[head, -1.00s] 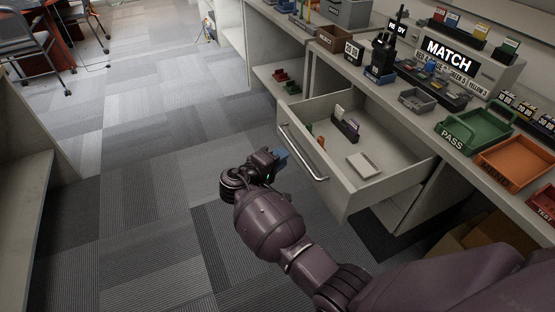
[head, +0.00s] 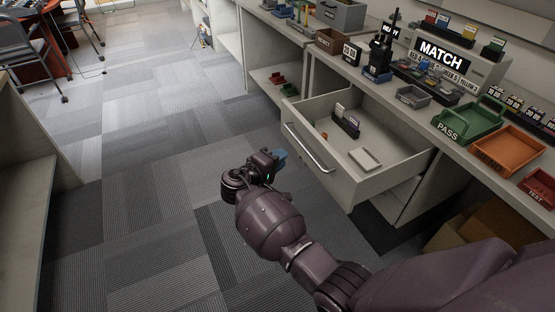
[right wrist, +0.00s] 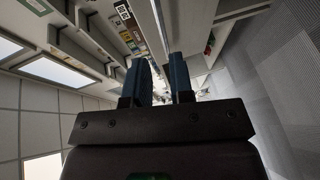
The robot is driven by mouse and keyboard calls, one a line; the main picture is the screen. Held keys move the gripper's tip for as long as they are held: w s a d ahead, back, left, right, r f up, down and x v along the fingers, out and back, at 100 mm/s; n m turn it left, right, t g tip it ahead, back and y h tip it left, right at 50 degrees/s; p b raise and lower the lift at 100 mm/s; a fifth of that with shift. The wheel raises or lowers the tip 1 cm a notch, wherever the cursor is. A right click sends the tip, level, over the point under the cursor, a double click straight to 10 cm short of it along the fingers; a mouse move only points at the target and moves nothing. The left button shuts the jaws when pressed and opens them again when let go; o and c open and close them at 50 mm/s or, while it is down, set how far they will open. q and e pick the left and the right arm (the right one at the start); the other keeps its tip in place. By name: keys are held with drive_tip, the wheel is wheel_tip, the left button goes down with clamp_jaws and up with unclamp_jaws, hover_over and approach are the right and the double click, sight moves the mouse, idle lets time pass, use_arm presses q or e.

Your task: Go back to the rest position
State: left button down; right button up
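My right gripper (head: 279,160) hangs over the carpet in front of the open drawer in the head view, on my dark purple arm. It is apart from the drawer front. In the right wrist view its two blue fingers (right wrist: 160,82) stand apart with a narrow gap and nothing held between them. My left gripper is in neither view.
A drawer (head: 326,182) stands pulled out of the counter, holding a pale box (head: 365,159) and a dark holder (head: 345,122). On the counter are a radio (head: 381,52), a MATCH sign (head: 441,53), a green PASS tray (head: 449,133) and an orange tray (head: 489,164).

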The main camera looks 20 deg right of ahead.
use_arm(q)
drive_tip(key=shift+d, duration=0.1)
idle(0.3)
